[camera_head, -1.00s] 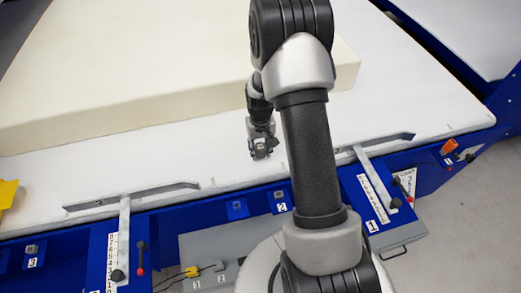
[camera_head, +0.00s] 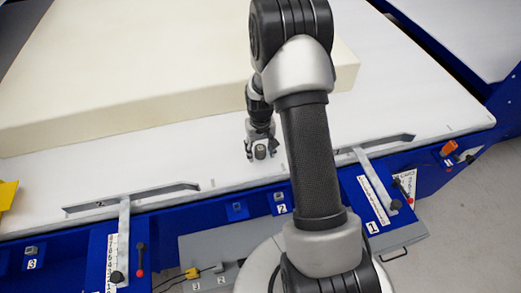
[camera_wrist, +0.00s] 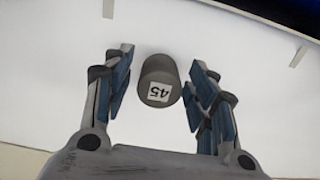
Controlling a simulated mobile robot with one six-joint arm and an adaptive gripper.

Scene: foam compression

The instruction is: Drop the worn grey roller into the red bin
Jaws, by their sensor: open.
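The grey roller (camera_wrist: 153,72) is a short cylinder with a white label reading 45 on its near end. In the wrist view it lies between the two fingers of my gripper (camera_wrist: 161,75), with white surface showing on both sides of it. My gripper is open and the fingers are apart from the roller. In the head view my gripper (camera_head: 261,150) is low over the white table top near its front edge. The roller is too small to make out surely there. No red bin is in view.
A large cream foam block (camera_head: 130,75) lies on the white table (camera_head: 420,95) behind my gripper. Metal brackets (camera_head: 140,195) and blue panels with numbers line the front edge. A yellow object (camera_head: 7,193) stands at the far left. Table to the right is clear.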

